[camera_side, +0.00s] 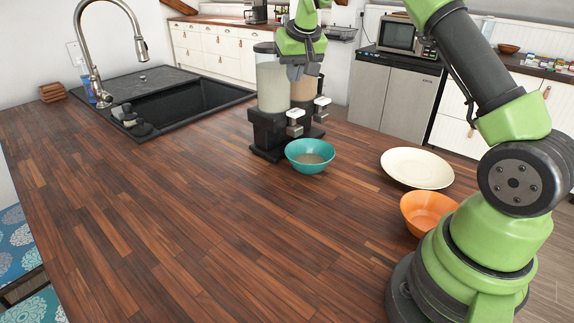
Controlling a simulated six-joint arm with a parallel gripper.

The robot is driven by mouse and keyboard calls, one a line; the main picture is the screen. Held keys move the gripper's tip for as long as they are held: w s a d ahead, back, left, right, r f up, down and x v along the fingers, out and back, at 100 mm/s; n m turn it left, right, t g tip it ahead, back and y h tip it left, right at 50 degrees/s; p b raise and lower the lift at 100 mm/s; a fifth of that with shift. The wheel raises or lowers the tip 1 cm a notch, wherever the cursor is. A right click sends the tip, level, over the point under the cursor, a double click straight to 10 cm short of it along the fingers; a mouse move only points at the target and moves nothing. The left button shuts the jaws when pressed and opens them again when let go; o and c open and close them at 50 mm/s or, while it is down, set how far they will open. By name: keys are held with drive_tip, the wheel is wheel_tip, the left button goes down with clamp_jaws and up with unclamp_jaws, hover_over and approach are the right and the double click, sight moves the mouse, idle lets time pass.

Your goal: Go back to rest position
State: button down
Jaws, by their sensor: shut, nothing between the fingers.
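My gripper (296,73) hangs above the cereal dispenser, near the top of its two clear containers, and looks shut and empty. The dispenser (267,130) is black with two clear containers, the left one pale inside and the right one tan. A teal bowl (297,155) stands in front of the dispenser with some greyish-brown contents in it. My green arm rises from its base at the right front and reaches out of the top of the picture to the gripper.
A cream plate (417,167) and an orange bowl (425,208) sit on the wooden counter (190,210) close to my base. A black sink (190,104) with a tall faucet (95,50) is at the back left. The counter's middle and left front are clear.

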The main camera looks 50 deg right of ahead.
drive_tip(key=s+a+r+n+t+y, duration=0.1)
drive_tip(key=s+a+r+t+y, duration=0.1)
drive_tip(key=s+a+r, duration=1)
drive_tip(key=s+a+f+y, duration=0.1)
drive_tip(key=s+a+f, duration=0.1)
drive_tip(key=s, duration=0.6)
drive_tip(key=s+a+f+y, duration=0.1)
drive_tip(key=s+a+f, duration=0.1)
drive_tip(key=s+a, duration=0.3)
drive_tip(key=s, duration=0.4)
drive_tip(key=shift+n+t, duration=0.4)
